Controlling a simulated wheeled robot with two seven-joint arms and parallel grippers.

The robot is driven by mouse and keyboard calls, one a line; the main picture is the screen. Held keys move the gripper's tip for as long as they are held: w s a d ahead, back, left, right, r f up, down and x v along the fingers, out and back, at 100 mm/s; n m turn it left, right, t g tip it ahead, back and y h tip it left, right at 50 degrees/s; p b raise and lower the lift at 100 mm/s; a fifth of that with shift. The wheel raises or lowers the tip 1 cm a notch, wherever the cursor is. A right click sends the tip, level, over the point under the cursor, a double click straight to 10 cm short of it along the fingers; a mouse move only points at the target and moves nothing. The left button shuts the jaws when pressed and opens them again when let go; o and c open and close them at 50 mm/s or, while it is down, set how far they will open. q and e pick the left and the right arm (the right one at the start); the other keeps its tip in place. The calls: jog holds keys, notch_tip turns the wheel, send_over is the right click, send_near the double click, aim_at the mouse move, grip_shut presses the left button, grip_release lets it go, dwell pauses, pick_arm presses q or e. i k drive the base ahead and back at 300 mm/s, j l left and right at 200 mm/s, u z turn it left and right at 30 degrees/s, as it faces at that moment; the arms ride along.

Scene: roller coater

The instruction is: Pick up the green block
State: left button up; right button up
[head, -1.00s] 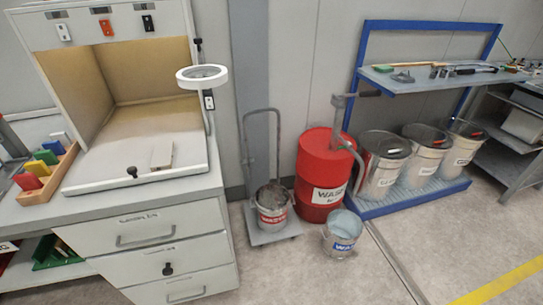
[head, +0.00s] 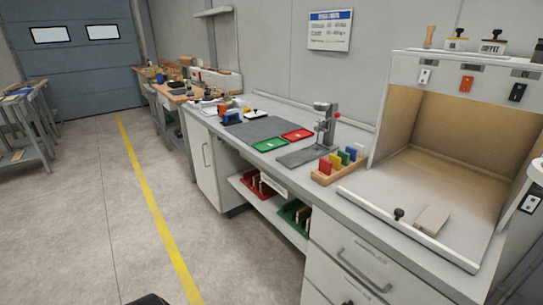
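The green block (head: 343,158) stands in a small wooden tray (head: 327,182) on the grey counter, left of the open-fronted booth. It is in a row between a yellow block (head: 335,161) and a blue block (head: 351,153), with a red block (head: 325,167) at the near end. Its lower part is hidden by the tray and its neighbours. Neither of my grippers shows in the head view.
The booth (head: 440,160) holds a small flat pale piece (head: 432,219). The floor (head: 90,210) in front of the counter is open.

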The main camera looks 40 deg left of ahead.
aim_at(344, 156)
jog(key=u, duration=0.85)
